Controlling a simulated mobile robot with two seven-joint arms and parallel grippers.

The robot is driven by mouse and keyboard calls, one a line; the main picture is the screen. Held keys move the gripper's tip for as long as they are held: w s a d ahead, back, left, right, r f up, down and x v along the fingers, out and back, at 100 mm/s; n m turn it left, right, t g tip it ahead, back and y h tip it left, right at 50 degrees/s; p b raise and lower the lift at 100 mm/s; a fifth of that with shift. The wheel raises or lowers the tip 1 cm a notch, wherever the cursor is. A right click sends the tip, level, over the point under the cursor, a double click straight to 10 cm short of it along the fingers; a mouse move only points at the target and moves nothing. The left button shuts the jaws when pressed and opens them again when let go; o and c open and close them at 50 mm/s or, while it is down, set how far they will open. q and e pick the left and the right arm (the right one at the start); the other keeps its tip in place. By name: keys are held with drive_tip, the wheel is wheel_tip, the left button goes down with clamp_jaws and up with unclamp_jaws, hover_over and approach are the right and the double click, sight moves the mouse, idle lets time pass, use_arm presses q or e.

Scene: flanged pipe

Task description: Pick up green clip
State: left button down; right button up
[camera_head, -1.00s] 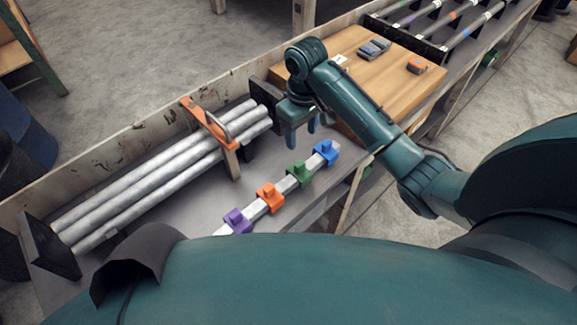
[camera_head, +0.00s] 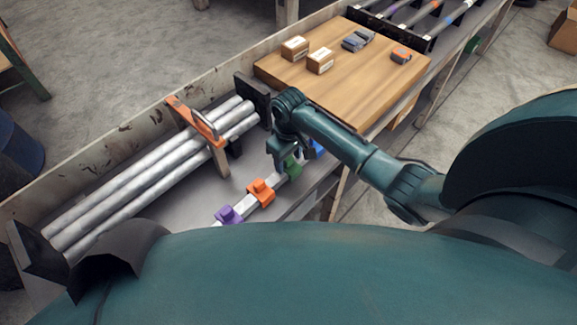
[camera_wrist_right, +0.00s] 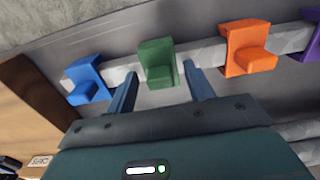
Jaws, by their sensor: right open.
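The green clip (camera_head: 292,166) sits on a pale bar on the bench, between the blue clip (camera_head: 314,149) and the orange clip (camera_head: 261,190). In the head view my right gripper (camera_head: 281,165) is at the green clip and partly hides it. In the right wrist view the green clip (camera_wrist_right: 157,62) stands between the two fingers of my right gripper (camera_wrist_right: 160,88), which is open with a gap on each side of the clip. Whether the fingers reach beside the clip or stay above it is hard to tell. My left gripper is not seen.
The purple clip (camera_head: 229,214) is on the same bar, nearest to me. Several grey pipes (camera_head: 150,170) lie on the left, with an orange-handled clamp (camera_head: 199,124) across them. A wooden board (camera_head: 345,75) with small boxes is behind.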

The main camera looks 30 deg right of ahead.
drive_tip(key=shift+c, duration=0.3)
drive_tip(key=c, duration=1)
